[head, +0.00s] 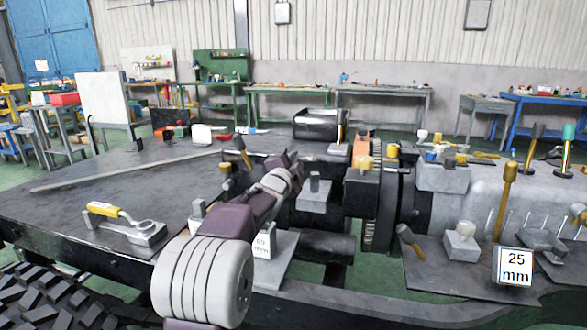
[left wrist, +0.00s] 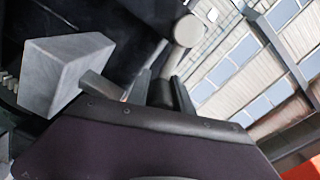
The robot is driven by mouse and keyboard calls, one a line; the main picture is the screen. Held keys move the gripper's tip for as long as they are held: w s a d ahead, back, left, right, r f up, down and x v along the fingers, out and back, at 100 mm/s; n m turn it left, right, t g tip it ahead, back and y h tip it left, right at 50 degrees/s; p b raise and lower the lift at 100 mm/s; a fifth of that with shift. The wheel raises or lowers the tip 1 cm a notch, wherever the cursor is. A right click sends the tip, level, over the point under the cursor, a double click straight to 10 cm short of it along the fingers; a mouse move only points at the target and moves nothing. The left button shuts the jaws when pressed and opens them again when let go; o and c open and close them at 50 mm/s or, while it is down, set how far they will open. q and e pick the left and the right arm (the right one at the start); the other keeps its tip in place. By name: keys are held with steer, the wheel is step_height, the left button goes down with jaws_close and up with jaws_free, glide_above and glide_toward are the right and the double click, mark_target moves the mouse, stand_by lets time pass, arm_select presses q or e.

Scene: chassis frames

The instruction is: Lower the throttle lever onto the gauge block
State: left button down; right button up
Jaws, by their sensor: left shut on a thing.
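My left arm reaches up from the bottom of the head view, and its gripper (head: 291,160) is over the machinery at the middle. In the left wrist view its dark fingers (left wrist: 165,95) are shut on a lever with a pale round knob (left wrist: 188,31); the knob sticks out beyond the fingers. A grey block (left wrist: 65,75) is to the left of the fingers, apart from them. In the head view a grey block (head: 314,194) stands just right of my wrist. A white label (head: 262,245) ending in "mm" is partly covered by my arm. My right gripper is in neither view.
A yellow-handled tool (head: 115,213) lies on the dark deck at left. Another plate at right carries a "25 mm" sign (head: 515,267) and a tall gold lever (head: 504,200). A dark-tipped lever (head: 241,151) stands left of my gripper. The deck's left part is mostly clear.

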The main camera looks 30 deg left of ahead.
arm_select(q)
steer(key=shift+d+f+m+b, duration=0.1)
steer(key=shift+f+m+b, duration=0.3)
steer(key=shift+m+b, duration=0.1)
steer(key=c, duration=1.1)
jaws_free()
steer(key=shift+r, duration=0.1)
steer(key=p+v, duration=0.1)
steer(key=v, duration=0.8)
